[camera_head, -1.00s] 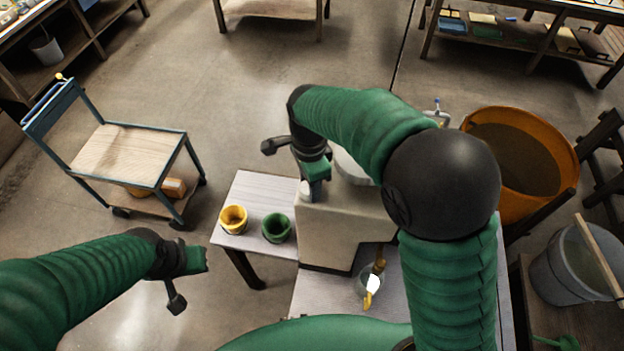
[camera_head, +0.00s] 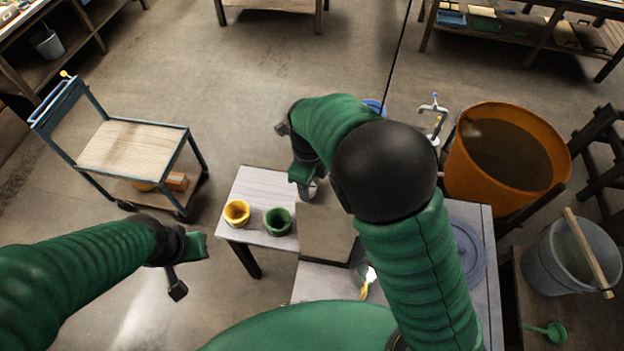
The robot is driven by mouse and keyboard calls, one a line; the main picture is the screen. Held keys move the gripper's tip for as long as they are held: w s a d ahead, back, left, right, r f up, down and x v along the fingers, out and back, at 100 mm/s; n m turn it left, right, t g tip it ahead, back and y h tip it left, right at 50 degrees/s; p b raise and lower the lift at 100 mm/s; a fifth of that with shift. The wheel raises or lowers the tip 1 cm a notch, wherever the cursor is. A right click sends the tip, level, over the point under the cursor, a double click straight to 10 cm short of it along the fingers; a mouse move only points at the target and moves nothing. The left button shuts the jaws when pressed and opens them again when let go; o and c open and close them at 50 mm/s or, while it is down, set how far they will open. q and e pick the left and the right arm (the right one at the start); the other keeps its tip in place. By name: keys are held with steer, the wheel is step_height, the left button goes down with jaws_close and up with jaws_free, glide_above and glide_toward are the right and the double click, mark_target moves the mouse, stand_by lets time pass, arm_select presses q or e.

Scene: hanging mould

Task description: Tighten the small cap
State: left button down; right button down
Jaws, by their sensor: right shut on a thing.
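The beige block-shaped mould (camera_head: 325,232) stands on the light table in the middle. My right gripper (camera_head: 307,183) is at the mould's far left top edge, pointing down. It is shut on a small whitish piece, apparently the small cap (camera_head: 309,192); my fingers and arm hide most of it. I cannot tell how the cap sits on the mould. My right arm also covers the mould's right side. My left gripper (camera_head: 190,262) hangs over the floor at the left, away from the table, with nothing seen in it; its fingers are not clear.
A yellow cup (camera_head: 237,213) and a green cup (camera_head: 277,221) stand left of the mould. A clear vessel with a yellow part (camera_head: 365,284) is in front of it. An orange tub (camera_head: 508,165), a grey bucket (camera_head: 572,262) and a tap (camera_head: 434,107) are right. A trolley (camera_head: 130,148) stands left.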

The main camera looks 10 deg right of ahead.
steer(key=shift+w+a+r+m+p, duration=0.1)
steer(key=shift+w+r+m+p, duration=0.05)
steer(key=shift+m+p, duration=0.3)
steer(key=shift+w+a+r+m+p, duration=0.1)
steer(key=shift+r+m+p, duration=0.1)
steer(key=shift+m, duration=0.35)
steer(key=shift+f, duration=0.1)
steer(key=c, duration=1.1)
jaws_free()
steer(key=shift+c, duration=0.2)
steer(key=shift+o, duration=1.2)
steer(key=shift+w+f, duration=0.1)
steer(key=shift+a+f, duration=0.1)
step_height(320, 180, up, 17)
steer(key=b, duration=0.4)
